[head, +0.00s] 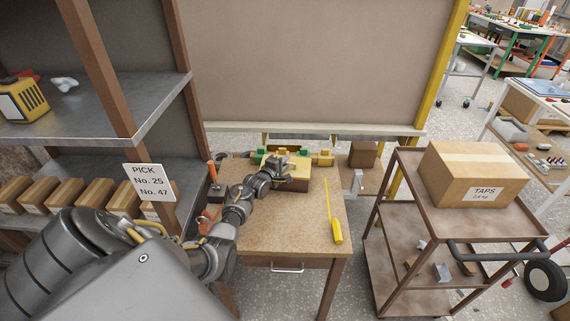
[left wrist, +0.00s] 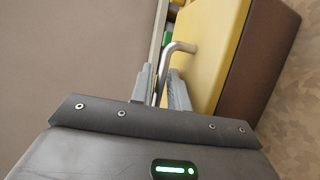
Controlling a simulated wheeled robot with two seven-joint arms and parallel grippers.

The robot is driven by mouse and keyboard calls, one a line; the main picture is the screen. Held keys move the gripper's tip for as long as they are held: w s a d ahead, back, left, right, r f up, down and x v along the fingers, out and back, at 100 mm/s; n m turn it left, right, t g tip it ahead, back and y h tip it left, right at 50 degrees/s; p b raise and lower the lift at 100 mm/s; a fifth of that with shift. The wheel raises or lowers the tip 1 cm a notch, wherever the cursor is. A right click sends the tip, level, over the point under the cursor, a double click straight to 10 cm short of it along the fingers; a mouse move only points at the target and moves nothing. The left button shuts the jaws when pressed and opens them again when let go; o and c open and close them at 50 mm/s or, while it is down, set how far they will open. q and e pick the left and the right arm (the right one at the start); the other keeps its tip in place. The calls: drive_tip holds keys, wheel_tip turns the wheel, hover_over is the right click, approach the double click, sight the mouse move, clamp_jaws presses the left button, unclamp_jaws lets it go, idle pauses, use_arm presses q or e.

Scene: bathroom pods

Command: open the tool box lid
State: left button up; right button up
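The tool box (head: 297,184) stands at the back of the wooden workbench (head: 270,228). It has a brown body and a yellow lid, which lies down on the body. In the left wrist view the yellow lid (left wrist: 217,45) and brown side (left wrist: 262,60) fill the upper right, with a bent metal handle (left wrist: 180,47) at the lid's edge. My left gripper (head: 283,163) is at the box and hides part of it. In the left wrist view its fingers (left wrist: 161,80) are close together with the handle between them. My right gripper is not in view.
A cart (head: 458,218) with a carton (head: 473,174) is on the right. A shelf (head: 95,105) with a pick sign (head: 150,182) is on the left.

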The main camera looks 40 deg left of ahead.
use_arm(q)
drive_tip(key=shift+c, duration=0.5)
clamp_jaws()
